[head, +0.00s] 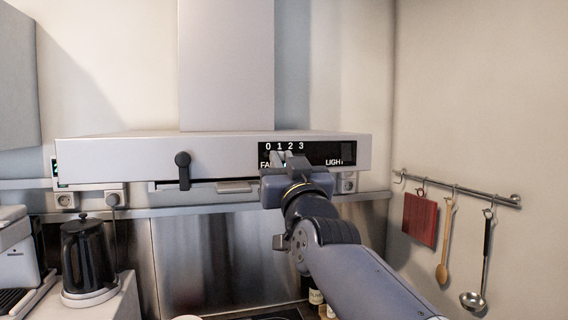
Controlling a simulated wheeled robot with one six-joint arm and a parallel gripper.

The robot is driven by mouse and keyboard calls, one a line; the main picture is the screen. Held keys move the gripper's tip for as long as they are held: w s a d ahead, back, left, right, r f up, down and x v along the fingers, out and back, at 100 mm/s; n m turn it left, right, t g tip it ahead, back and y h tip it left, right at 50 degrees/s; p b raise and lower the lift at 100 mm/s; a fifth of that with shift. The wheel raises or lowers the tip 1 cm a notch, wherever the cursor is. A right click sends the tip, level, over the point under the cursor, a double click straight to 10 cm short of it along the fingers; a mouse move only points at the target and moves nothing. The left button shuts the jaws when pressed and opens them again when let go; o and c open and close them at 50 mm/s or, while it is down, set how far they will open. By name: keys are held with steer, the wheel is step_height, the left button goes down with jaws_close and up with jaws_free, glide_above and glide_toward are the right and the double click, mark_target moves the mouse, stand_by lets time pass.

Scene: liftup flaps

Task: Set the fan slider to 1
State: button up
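The range hood (110,152) spans the middle of the head view. Its black control panel (318,149) carries the numbers 0, 1, 2 and 3 above the partly covered word FAN, with LIGHT to the right. My gripper (284,157) is at the panel, with its light fingers just below the numbers 1 and 2. The fan slider's knob cannot be told apart from the fingers, so its setting is unclear. I cannot tell whether the fingers touch or grip it.
A dark handle (183,170) hangs on the hood front, left of the panel. A kettle (85,258) and a coffee machine (18,260) stand at lower left. A rail (460,188) on the right wall holds a red cloth or board, a wooden spoon and a ladle.

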steer(key=shift+o, duration=0.7)
steer(key=shift+w+d, duration=0.1)
steer(key=shift+d, duration=0.05)
steer(key=shift+o, duration=1.3)
steer(key=shift+f, duration=0.1)
steer(key=b+v, duration=0.3)
steer(key=v, duration=0.7)
steer(key=shift+s, duration=0.4)
steer(key=shift+w, duration=0.1)
